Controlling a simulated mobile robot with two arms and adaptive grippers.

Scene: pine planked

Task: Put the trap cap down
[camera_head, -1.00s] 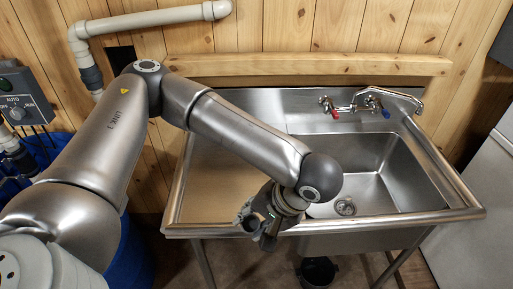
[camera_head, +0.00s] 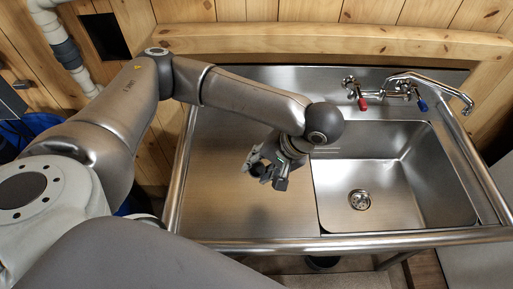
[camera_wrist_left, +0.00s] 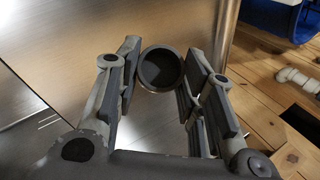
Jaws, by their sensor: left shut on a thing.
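The trap cap (camera_wrist_left: 160,69) is a dark, round, hollow cap. It sits between the fingertips of my left gripper (camera_head: 264,172), which is shut on it. In the head view the cap is small and mostly hidden by the fingers. The gripper is over the bare drainboard (camera_head: 225,205) of the steel sink, left of the basin. The wrist view shows the steel surface beyond the cap; I cannot tell how high the cap is above it. My right gripper is not in view.
The sink basin (camera_head: 385,185) with its drain is right of the gripper. A faucet (camera_head: 410,88) with red and blue handles stands behind it. A raised steel rim (camera_head: 350,243) runs along the front. The drainboard is clear around the gripper.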

